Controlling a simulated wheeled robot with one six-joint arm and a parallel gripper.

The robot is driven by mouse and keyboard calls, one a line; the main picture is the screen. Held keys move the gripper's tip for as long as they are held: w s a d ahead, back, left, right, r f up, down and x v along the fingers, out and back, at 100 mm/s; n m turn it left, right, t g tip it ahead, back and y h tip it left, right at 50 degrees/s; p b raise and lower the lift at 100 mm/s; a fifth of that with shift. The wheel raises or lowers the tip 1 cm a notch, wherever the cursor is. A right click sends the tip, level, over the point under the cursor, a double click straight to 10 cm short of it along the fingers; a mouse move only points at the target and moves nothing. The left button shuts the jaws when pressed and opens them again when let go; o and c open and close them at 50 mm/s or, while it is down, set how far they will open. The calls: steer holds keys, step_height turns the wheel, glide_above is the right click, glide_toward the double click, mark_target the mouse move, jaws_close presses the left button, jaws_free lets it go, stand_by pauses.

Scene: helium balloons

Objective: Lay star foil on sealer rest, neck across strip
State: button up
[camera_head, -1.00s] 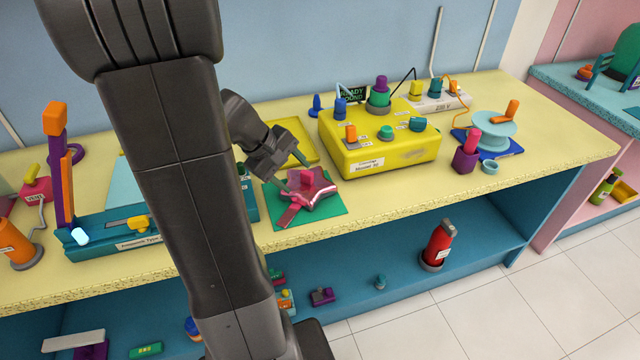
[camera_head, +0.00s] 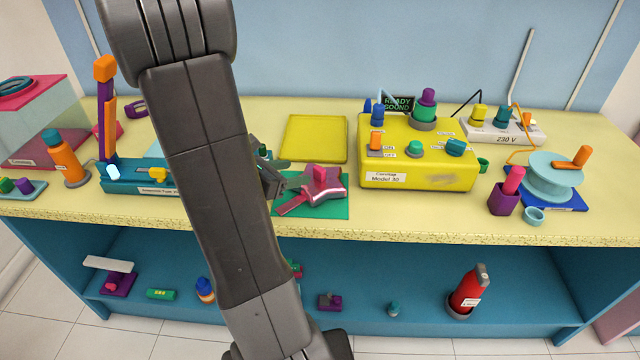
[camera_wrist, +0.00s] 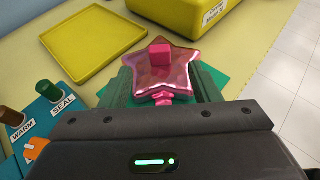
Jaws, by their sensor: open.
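The pink star foil (camera_head: 326,187) lies on a green mat (camera_head: 338,209), with its flat neck (camera_head: 292,204) pointing to the lower left and a raised pink block on top. My gripper (camera_head: 284,176) is at the star's left side, partly hidden behind my arm. In the wrist view, its dark green fingers stand apart on either side of the star foil (camera_wrist: 165,73), close to its lower points. Contact cannot be told. The blue sealer (camera_head: 130,178) with its upright orange lever (camera_head: 106,110) is left of my arm, partly hidden. Its WARM and SEAL knobs show in the wrist view (camera_wrist: 46,112).
A yellow tray (camera_head: 314,139) lies behind the mat. A yellow box machine (camera_head: 418,160) stands to its right, then a purple cup (camera_head: 503,200) and a light-blue spool (camera_head: 552,178). An orange bottle (camera_head: 64,160) stands left of the sealer. The counter's front edge is near the mat.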

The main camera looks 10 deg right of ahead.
mark_target(317, 171)
steer(key=x, duration=0.4)
steer(key=shift+w+d+f, duration=0.15)
steer(key=shift+d+f, duration=0.05)
steer(key=shift+d, duration=0.15)
steer(key=shift+f+p+x, duration=0.2)
steer(key=shift+x, duration=1.15)
steer(key=shift+f+p+x, duration=0.15)
steer(key=shift+x, duration=1.15)
steer(key=shift+a, duration=0.15)
steer(key=shift+c, duration=0.5)
steer(key=c, duration=1)
